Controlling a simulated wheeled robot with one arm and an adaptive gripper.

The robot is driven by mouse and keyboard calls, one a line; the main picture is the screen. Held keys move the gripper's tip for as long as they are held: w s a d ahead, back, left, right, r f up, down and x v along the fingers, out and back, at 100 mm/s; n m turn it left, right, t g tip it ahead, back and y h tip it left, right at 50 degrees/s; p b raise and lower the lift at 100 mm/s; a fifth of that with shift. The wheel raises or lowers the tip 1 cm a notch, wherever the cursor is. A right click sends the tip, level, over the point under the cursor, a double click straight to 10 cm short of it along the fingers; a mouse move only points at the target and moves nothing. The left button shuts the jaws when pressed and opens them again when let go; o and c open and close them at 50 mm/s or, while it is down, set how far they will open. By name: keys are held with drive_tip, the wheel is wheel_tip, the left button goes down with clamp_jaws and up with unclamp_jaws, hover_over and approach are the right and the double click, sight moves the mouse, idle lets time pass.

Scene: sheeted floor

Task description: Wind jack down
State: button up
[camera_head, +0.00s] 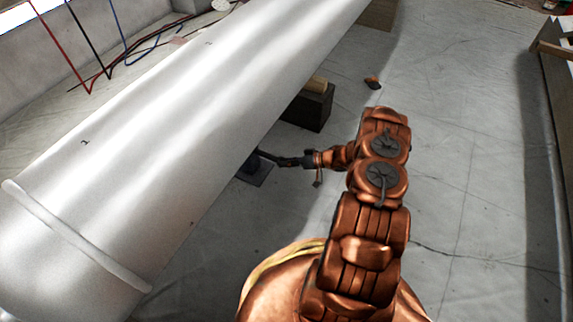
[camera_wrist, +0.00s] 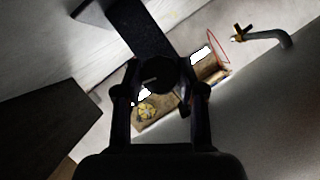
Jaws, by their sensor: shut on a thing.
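The jack (camera_head: 256,171) stands low on the floor beside the large white cylinder (camera_head: 165,125), with its dark square base showing in the head view. Its upper part is hidden by the cylinder. My gripper (camera_head: 290,161) reaches it from the right. In the wrist view my gripper (camera_wrist: 158,82) is shut on a dark round part, seemingly the jack's handle (camera_wrist: 153,72), which sits between the two fingers. Poor light hides the exact contact.
A dark block (camera_head: 308,108) with wood on top stands by the cylinder behind the jack. Cables (camera_head: 125,55) run behind the cylinder at upper left. The floor right of my arm is clear.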

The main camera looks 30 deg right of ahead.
drive_tip(key=n+h+p, duration=0.1)
drive_tip(key=p, duration=0.1)
drive_tip(key=n+h+p, duration=0.1)
drive_tip(key=p, duration=0.2)
drive_tip(key=shift+a+r+t, duration=0.15)
drive_tip(key=shift+r+t, duration=0.15)
drive_tip(key=n+h+p, duration=0.1)
drive_tip(key=n+p, duration=0.1)
drive_tip(key=p, duration=0.3)
drive_tip(key=n+t+h+p, duration=0.1)
drive_tip(key=n+p, duration=0.1)
drive_tip(key=p, duration=0.3)
drive_tip(key=shift+s+t+h+p, duration=0.15)
drive_tip(key=shift+t+h+p, duration=0.15)
drive_tip(key=shift+h, duration=0.1)
drive_tip(key=n, duration=0.1)
drive_tip(key=n+t+h+b, duration=0.1)
drive_tip(key=shift+a+f+n+t+h, duration=0.1)
drive_tip(key=shift+f+n+t+h, duration=0.2)
drive_tip(key=shift+n, duration=0.1)
drive_tip(key=o, duration=1.1)
drive_tip(key=shift+c, duration=0.2)
drive_tip(key=shift+b, duration=0.4)
